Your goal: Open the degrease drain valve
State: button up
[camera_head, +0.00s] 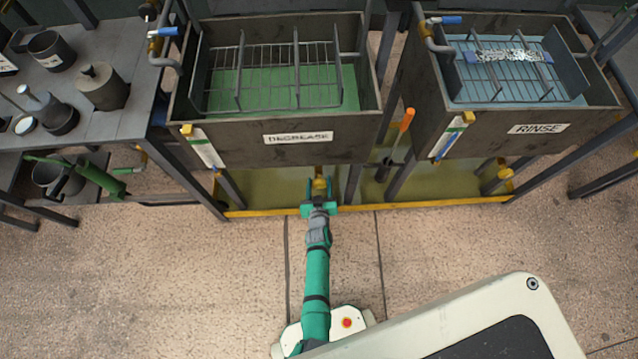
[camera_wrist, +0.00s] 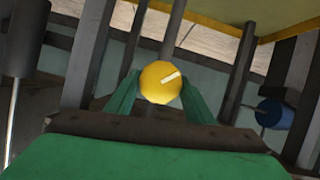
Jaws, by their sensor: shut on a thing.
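The degrease tank (camera_head: 345,140) stands at the back, labelled DEGREASE, with green liquid and a wire rack inside. The yellow drain valve knob (camera_wrist: 160,82) is round with a pale mark pointing to the upper right in the wrist view. In the head view the yellow valve (camera_head: 319,186) shows below the tank front. My gripper (camera_head: 319,190) reaches under the tank, and its two green fingers, also in the wrist view (camera_wrist: 160,92), are shut on the knob from both sides. The valve's body behind the knob is mostly hidden.
The rinse tank (camera_head: 560,108) stands to the right with its own yellow valve (camera_head: 500,178) below. An orange-handled tool (camera_head: 403,128) leans between the tanks. A yellow-edged drip tray (camera_head: 260,211) lies below. A bench with pots (camera_head: 110,128) is at left.

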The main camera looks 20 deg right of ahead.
jog(key=shift+a+f+n+h, duration=0.1)
jog(key=shift+a+n+h, duration=0.05)
jog(key=shift+n+h, duration=0.8)
jog(key=shift+a+n+h, duration=0.1)
jog(key=shift+n+h, duration=0.55)
jog(key=shift+n, duration=0.6)
jog(key=o, duration=1)
jog(key=shift+d, duration=0.1)
jog(key=shift+s, duration=0.1)
